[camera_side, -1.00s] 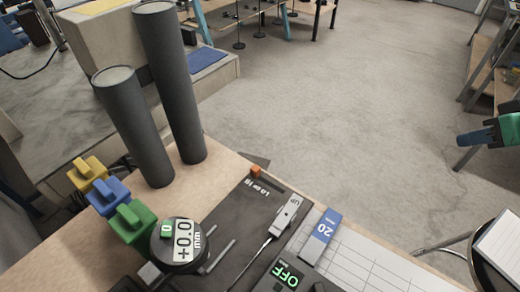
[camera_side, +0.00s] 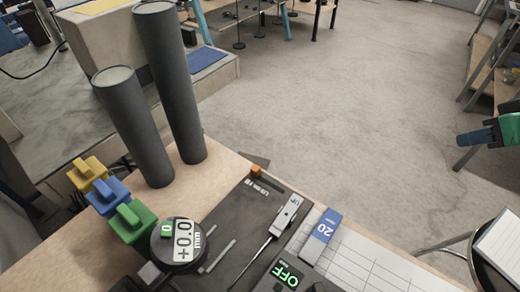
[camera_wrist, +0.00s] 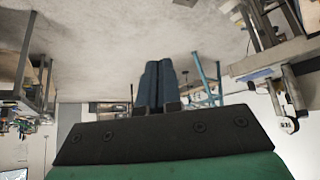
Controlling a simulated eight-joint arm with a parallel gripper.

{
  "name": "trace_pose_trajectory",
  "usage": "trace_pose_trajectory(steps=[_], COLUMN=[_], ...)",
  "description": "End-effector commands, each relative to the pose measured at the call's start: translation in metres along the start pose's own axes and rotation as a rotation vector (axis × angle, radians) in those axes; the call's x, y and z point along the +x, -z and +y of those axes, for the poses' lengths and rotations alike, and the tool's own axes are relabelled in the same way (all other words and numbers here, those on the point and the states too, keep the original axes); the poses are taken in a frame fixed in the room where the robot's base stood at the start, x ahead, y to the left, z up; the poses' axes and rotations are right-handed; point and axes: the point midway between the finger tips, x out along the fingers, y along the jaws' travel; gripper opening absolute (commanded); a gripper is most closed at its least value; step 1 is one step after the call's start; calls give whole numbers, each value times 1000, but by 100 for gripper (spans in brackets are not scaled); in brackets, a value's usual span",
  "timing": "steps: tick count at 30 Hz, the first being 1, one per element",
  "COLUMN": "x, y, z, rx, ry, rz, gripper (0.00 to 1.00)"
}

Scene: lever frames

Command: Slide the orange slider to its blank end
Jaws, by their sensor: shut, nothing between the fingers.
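The orange slider (camera_side: 256,171) is a small orange block at the far end of the dark panel (camera_side: 232,212) in the side view. Small white lettering (camera_side: 263,187) lies just in front of it, too small to read surely. My gripper (camera_side: 460,138) is at the right edge of the side view, far from the slider and beyond the work table. Its dark blue fingers are shut together with nothing between them; they also show in the wrist view (camera_wrist: 158,66). The wrist view shows floor and furniture; the slider is not visible there.
Open floor separates my gripper from the table.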

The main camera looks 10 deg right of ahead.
Motion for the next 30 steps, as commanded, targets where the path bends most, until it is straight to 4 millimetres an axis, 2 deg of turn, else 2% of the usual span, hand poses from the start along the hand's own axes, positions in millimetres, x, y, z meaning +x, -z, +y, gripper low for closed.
trace_pose_trajectory(steps=[9, 11, 15, 17, 20, 24, 30], x=[0, 0, -1, -2, 0, 10, 36], y=[0, 0, 10, 20, 42, 71, 94], z=[0, 0, -8, -16, -36, -76, -143], rx=[0, -1, -26, -54, -119, -227, -391], ry=[0, 0, 16, 32, 68, 118, 177], rz=[0, 0, -21, -46, -102, -195, -325], gripper=[0, 14, 53, 53, 53, 53, 53])
